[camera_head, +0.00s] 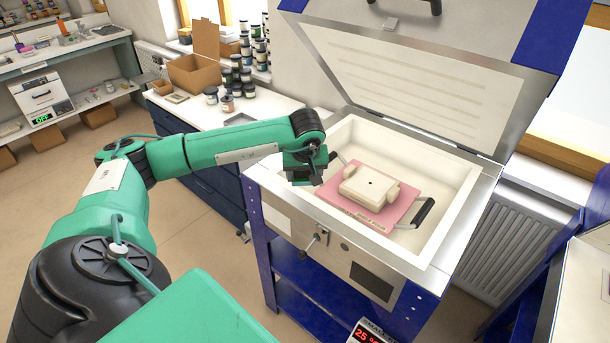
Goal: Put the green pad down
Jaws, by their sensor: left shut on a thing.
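My left gripper (305,177) is over the left rim of the open kiln (262,193), pointing down. It is shut on a dark green piece (300,158), which looks like the green pad. The pad's outline is hard to separate from the gripper's own dark and green parts. The gripper is left of a pink board (345,205) lying inside the kiln, and close to the board's left handle (342,158). I cannot tell whether they touch. My right gripper is not in view.
A cream mould (369,186) sits on the pink board, whose right handle (424,212) is clear. The kiln lid (410,85) stands open behind. The white counter (185,108) at left holds jars and a cardboard box (195,72), with some bare room.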

